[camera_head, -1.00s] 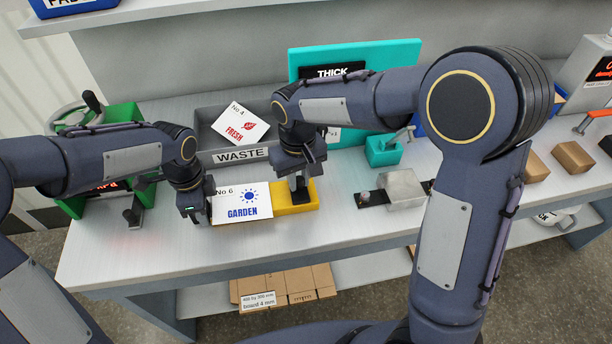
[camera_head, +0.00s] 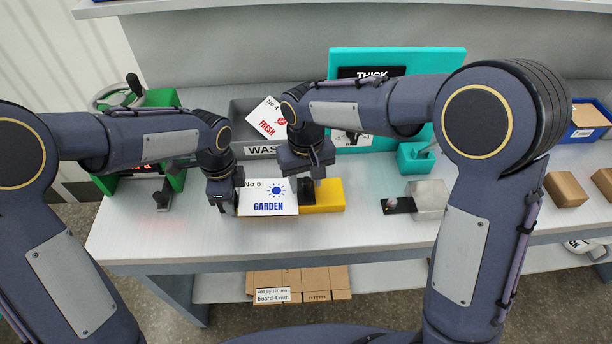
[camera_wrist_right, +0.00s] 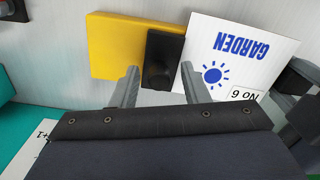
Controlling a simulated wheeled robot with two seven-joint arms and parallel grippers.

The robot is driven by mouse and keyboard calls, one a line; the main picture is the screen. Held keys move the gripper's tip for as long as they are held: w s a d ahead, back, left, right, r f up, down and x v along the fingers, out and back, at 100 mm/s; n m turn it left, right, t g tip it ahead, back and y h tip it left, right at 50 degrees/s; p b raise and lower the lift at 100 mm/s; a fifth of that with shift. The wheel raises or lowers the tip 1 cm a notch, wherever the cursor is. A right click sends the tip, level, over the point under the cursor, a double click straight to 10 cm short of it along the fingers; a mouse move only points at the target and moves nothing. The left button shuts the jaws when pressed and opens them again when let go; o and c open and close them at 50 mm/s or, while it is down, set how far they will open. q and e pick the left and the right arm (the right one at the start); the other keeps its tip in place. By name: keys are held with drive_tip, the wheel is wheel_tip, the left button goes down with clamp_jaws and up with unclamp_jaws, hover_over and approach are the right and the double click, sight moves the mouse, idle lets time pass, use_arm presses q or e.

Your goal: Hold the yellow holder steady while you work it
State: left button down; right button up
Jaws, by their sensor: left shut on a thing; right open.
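The yellow holder (camera_head: 332,196) lies on the bench; it also shows in the right wrist view (camera_wrist_right: 115,45). A black piece with a raised knob (camera_head: 307,190) sits at its card-side end. The white GARDEN card (camera_head: 268,205), marked No 6, lies against that end. My left gripper (camera_head: 222,203) is shut at the card's left edge; its fingertips are partly hidden. My right gripper (camera_head: 314,176) is open above the holder. In the right wrist view its fingers (camera_wrist_right: 160,67) are spread either side of the black knob, not visibly touching it.
A grey WASTE tray (camera_head: 245,130) holding a FRESH card (camera_head: 268,118) stands behind. A teal panel (camera_head: 440,60) and teal block (camera_head: 415,158) are at back right. A metal block (camera_head: 428,200) on a black strip lies right. A green machine (camera_head: 100,185) is left.

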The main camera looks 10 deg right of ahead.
sight(306, 179)
wheel_tip(306, 179, up, 12)
idle(0.5)
use_arm(q)
drive_tip(key=c, duration=1)
unclamp_jaws()
